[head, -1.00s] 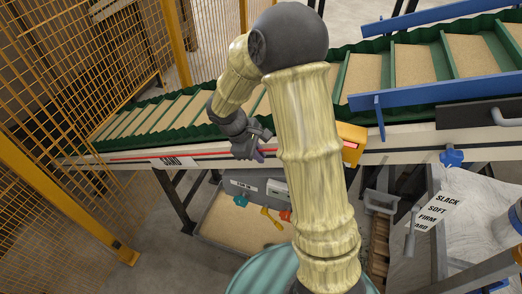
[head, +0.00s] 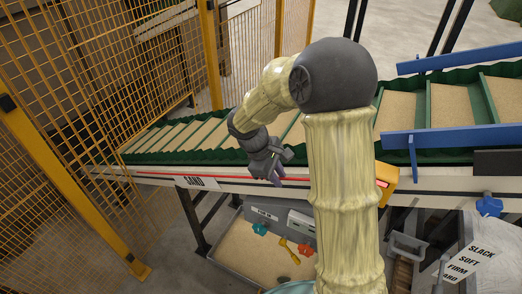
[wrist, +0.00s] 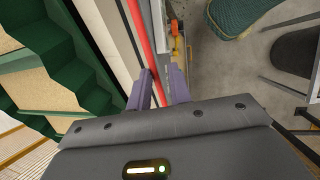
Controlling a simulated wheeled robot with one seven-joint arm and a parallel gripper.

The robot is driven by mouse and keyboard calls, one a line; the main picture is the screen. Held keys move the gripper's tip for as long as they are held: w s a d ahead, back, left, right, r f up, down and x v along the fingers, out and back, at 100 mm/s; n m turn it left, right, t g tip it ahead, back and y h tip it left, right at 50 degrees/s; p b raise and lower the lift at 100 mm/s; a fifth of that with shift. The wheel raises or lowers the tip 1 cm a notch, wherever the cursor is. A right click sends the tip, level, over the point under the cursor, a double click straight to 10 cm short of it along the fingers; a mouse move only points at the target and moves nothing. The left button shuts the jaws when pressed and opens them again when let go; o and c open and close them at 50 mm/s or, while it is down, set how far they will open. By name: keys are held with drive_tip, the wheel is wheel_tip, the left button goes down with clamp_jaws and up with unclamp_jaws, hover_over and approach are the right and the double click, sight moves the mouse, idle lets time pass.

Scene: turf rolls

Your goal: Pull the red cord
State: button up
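The red cord (head: 150,174) runs taut along the pale front rail of the conveyor in the head view. In the wrist view the red cord (wrist: 138,30) comes down from the top and passes into the gap between my fingertips. My gripper (head: 278,177) is at the rail, right of the SAND label (head: 195,183). In the wrist view my gripper (wrist: 160,88) has its two purple fingers apart, one on each side of the cord in the picture. I cannot tell whether either finger touches it. My arm hides part of the cord's right end.
A green-edged conveyor (head: 225,158) with sand-filled sections lies behind the rail. A yellow box (head: 388,182) is on the rail at right. A sand bin (head: 245,250) with coloured handles is below. Yellow mesh fencing (head: 85,110) closes the left side.

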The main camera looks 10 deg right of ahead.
drive_tip(key=b+v, duration=0.2)
drive_tip(key=v, duration=1.1)
drive_tip(key=shift+a, duration=0.15)
drive_tip(key=shift+s, duration=0.1)
drive_tip(key=s+d+f+m+t+y+b, duration=0.1)
drive_tip(key=s+d+f+m, duration=0.3)
drive_tip(key=f, duration=0.4)
drive_tip(key=s+d+f+m+t+y+b, duration=0.2)
drive_tip(key=s+d+f+m+y+b, duration=0.1)
drive_tip(key=s+f+m, duration=0.4)
drive_tip(key=shift+s+d+f+y, duration=0.45)
drive_tip(key=shift+s+f, duration=0.25)
drive_tip(key=shift+s, duration=0.4)
